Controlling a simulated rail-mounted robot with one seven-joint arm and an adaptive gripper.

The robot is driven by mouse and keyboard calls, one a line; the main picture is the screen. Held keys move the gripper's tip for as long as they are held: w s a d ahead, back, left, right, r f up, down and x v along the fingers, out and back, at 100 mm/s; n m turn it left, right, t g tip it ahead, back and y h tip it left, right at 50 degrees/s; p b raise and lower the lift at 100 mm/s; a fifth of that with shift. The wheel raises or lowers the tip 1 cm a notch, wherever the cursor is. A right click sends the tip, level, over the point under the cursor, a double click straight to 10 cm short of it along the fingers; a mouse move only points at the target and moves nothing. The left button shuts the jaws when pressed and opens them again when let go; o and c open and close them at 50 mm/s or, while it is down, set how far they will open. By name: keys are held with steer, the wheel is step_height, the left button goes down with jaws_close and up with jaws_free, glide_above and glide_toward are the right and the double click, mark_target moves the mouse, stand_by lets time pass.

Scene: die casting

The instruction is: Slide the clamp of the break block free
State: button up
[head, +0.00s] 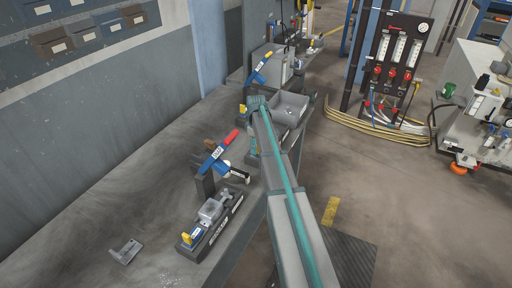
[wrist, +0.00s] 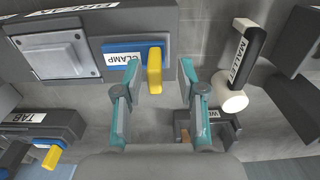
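In the wrist view, the blue clamp (wrist: 122,49), labelled CLAMP, sits at the end of a dark grey block (wrist: 185,15) with a partly cut-off, upside-down label that seems to read BREAK. A yellow upright tab (wrist: 155,70) stands at the clamp's right end. My gripper (wrist: 160,80) is open, with teal fingers on either side of the yellow tab. The left finger is closer to the tab; a wider gap is on the right. I cannot tell whether either finger touches it. In the head view, my arm hides most of this block and my gripper (head: 253,151).
A mallet (wrist: 240,62) with a white head lies right of my gripper. A grey square part (wrist: 55,55) sits in the block. A TAB fixture (wrist: 40,125) is at lower left. In the head view, a red-handled lever (head: 223,148) and a front fixture (head: 212,228) stand on the bench.

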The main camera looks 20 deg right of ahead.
step_height(320, 180, up, 12)
stand_by(0.5)
steer(key=shift+f, duration=0.1)
